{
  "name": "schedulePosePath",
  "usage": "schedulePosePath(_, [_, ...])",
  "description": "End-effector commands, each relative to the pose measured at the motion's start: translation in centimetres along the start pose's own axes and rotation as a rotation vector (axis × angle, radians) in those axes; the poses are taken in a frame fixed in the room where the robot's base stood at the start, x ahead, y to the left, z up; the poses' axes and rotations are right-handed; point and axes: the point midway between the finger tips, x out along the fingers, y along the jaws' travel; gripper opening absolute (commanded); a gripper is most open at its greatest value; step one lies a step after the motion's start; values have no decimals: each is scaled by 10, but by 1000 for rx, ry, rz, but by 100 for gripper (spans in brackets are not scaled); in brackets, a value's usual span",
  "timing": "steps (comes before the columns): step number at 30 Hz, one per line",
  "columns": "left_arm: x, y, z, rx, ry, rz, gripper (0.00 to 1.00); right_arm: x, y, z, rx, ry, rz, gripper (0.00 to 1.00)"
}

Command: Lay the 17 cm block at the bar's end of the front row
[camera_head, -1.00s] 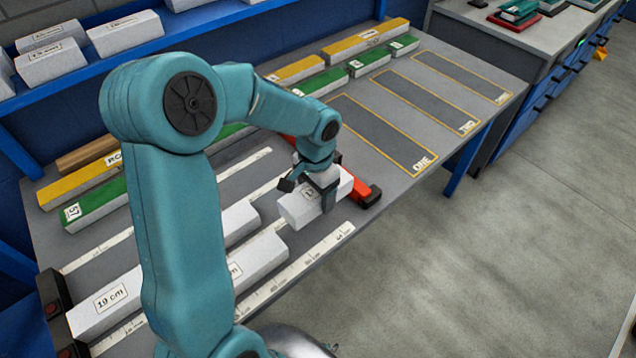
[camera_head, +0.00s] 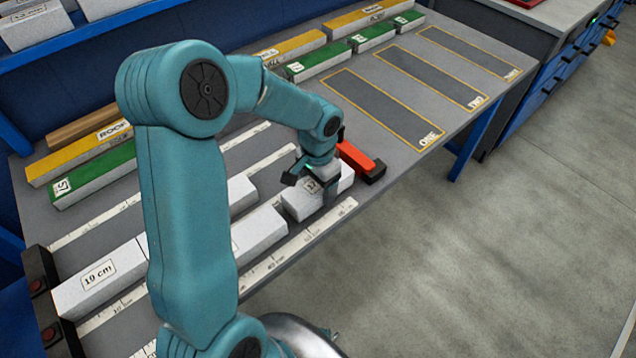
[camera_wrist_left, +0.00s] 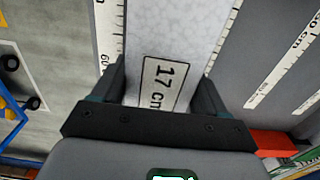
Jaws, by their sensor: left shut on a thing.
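My left gripper (camera_head: 322,184) is shut across the white 17 cm block (camera_head: 296,206). In the left wrist view its fingers (camera_wrist_left: 160,92) sit on both sides of the block's "17 cm" label (camera_wrist_left: 162,84). The block is low over the table, in line with the front row and beside the front measuring strip (camera_head: 315,232). Its near end is close to the white middle block (camera_head: 258,232) of that row; I cannot tell whether they touch. The 19 cm block (camera_head: 98,277) lies at the row's left end. The red bar (camera_head: 356,158) with a black end lies just beyond the held block.
A second row behind has a white block (camera_head: 241,194). Green blocks (camera_head: 95,180) and yellow blocks (camera_head: 75,165) lie farther back. Outlined fields, among them ONE (camera_head: 380,108), are bare at the right. The table's front edge is close to the front row.

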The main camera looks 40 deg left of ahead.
Motion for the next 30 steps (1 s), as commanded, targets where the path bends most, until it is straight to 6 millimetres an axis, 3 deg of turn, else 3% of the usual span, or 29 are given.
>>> schedulePosePath(24, [13,0,0,0,0,0,43,11,4,0,0,0,0,43])
schedulePosePath(25, [12,0,0,0,0,0,80,10,4,0,0,0,0,43])
schedulePosePath(27, [11,0,0,0,0,0,100,10,3,0,0,0,0,43])
schedulePosePath(30, [11,0,0,0,0,0,100,10,3,0,0,0,0,43])
